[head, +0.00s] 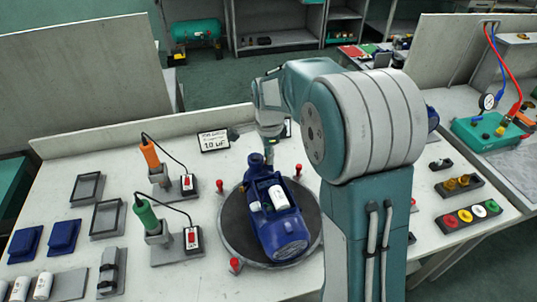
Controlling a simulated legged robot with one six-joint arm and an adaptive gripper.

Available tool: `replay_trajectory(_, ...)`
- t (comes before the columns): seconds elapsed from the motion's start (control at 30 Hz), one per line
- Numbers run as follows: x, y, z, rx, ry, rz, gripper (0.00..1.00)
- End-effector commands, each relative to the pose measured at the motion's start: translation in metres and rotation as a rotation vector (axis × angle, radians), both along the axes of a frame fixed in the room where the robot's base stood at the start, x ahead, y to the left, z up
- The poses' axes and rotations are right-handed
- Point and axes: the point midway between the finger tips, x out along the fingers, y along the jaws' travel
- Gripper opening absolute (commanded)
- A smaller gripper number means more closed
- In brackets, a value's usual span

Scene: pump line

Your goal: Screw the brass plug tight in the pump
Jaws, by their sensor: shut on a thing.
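The blue pump (280,232) lies on a round dark turntable (232,228) in the middle of the bench. A white part and a small pale part show on its upper side. My arm reaches over the bench from the right, and my gripper (269,155) points down at the far end of the pump, by its blue neck. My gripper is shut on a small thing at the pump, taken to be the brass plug. The plug itself is too small and hidden to make out, so its seating cannot be told.
Red pegs (236,265) stand around the turntable. Orange (150,154) and green (146,215) handled tools stand in holders on the left. A label sign (214,141) is behind. A tray of coloured caps (468,215) and a tray with brass-coloured pieces (459,184) lie right.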

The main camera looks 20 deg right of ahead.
Motion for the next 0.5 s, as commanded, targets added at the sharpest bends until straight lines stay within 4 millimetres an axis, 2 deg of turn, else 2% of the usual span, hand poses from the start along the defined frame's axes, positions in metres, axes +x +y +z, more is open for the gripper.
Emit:
replay_trajectory(0.27, -0.0004, 0.0001, -0.0013, -0.002, 0.002, -0.254, 0.0)
replay_trajectory(0.5, -0.0005, 0.0001, -0.0013, -0.002, 0.003, -0.281, 0.0)
